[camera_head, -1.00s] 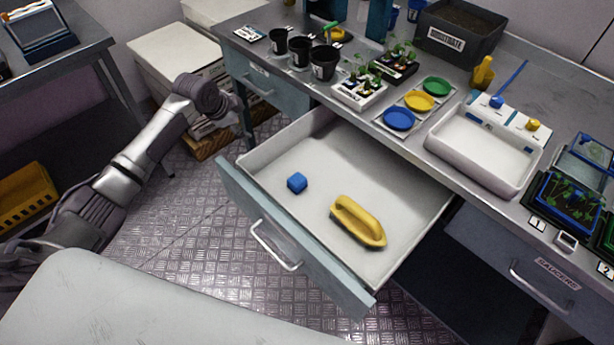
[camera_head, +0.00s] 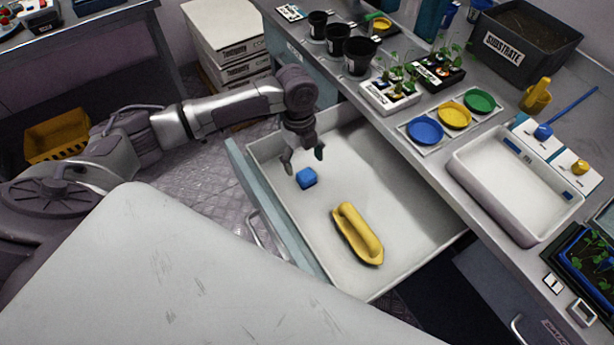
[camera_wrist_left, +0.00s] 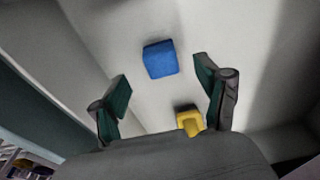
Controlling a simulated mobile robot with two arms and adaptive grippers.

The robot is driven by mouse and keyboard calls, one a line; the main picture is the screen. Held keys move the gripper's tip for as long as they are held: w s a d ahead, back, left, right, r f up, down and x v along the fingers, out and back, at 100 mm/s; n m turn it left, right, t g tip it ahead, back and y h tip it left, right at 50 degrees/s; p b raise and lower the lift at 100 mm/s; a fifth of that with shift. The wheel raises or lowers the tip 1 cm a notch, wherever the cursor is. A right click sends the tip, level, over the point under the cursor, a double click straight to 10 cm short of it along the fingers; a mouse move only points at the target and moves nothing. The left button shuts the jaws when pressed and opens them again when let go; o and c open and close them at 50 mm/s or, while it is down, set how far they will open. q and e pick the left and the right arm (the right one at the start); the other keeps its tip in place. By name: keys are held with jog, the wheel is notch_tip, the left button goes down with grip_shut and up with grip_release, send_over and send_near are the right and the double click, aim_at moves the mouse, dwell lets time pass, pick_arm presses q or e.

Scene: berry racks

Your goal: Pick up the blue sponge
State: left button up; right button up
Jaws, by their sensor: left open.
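The blue sponge (camera_head: 307,178) is a small block lying on the white floor of the open drawer (camera_head: 395,272), near its left side. It also shows in the left wrist view (camera_wrist_left: 160,59), ahead of and between the fingers. My left gripper (camera_head: 303,162) is open and empty, just above and behind the sponge, with its fingers pointing down into the drawer. In the left wrist view the two green-padded fingers (camera_wrist_left: 163,93) stand wide apart, and nothing is between them. My right gripper is not in view.
A yellow scrubbing brush or scoop (camera_head: 359,235) lies in the drawer, right of the sponge. The drawer walls surround both. The bench above holds black pots (camera_head: 360,55), coloured saucers (camera_head: 426,130) and a white tray (camera_head: 462,166). The drawer floor's right part is clear.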

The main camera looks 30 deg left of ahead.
aim_at(306, 175)
pick_arm(q)
jog(key=shift+s+d+f, duration=0.1)
jog(key=shift+d+f, duration=0.05)
jog(key=shift+f, duration=0.45)
jog(key=f, duration=0.4)
jog(key=shift+s+d+p, duration=0.2)
jog(key=shift+d+p, duration=0.1)
jog(key=shift+d, duration=0.1)
jog(key=shift+f, duration=0.1)
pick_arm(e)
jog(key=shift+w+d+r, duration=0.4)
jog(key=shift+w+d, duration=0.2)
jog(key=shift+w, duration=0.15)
pick_arm(q)
jog(key=shift+c, duration=0.3)
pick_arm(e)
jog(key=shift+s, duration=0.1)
pick_arm(q)
jog(key=c, duration=0.9)
jog(key=shift+o, duration=0.2)
